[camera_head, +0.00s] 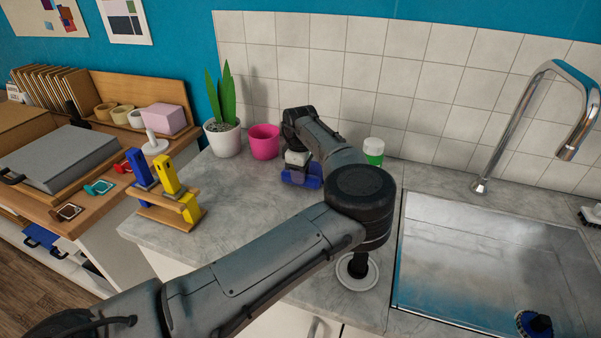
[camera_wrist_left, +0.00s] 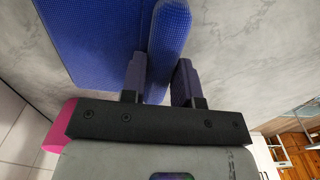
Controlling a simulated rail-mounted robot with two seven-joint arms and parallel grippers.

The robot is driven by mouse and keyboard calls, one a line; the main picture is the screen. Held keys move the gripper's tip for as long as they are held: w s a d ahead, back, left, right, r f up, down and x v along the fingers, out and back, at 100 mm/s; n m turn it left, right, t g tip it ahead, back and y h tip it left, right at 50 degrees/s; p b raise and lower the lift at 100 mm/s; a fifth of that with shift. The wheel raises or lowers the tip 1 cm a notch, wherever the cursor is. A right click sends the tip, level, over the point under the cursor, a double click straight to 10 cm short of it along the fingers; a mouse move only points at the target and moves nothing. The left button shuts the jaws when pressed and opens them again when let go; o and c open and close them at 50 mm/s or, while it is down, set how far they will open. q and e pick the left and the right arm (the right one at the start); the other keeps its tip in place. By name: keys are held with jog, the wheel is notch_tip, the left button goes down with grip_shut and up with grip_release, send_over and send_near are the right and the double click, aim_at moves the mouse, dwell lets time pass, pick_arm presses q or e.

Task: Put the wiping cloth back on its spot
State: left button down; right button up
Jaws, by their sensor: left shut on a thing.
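The blue wiping cloth (camera_head: 298,179) is on or just above the grey marble counter, near the pink cup; I cannot tell whether it touches the counter. My left gripper (camera_head: 297,164) is above the cloth, pointing down, and is shut on it. In the left wrist view a narrow upright part of the cloth (camera_wrist_left: 168,40) sits between my two fingers (camera_wrist_left: 160,80), and a wider part (camera_wrist_left: 92,38) spreads to the left. My left arm hides part of the counter around the cloth. My right gripper is not in view.
A pink cup (camera_head: 264,142) and potted plant (camera_head: 223,138) stand behind left of the cloth. A green-and-white container (camera_head: 373,152) stands behind right. A wooden stand (camera_head: 155,217) with yellow and blue tools is at left. The steel sink (camera_head: 465,255) is at right.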

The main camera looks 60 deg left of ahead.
pick_arm(q)
jog(key=shift+f, duration=0.1)
jog(key=c, duration=0.9)
grip_release()
jog(key=shift+o, duration=0.2)
notch_tip(320, 180, up, 12)
jog(key=shift+b, duration=0.3)
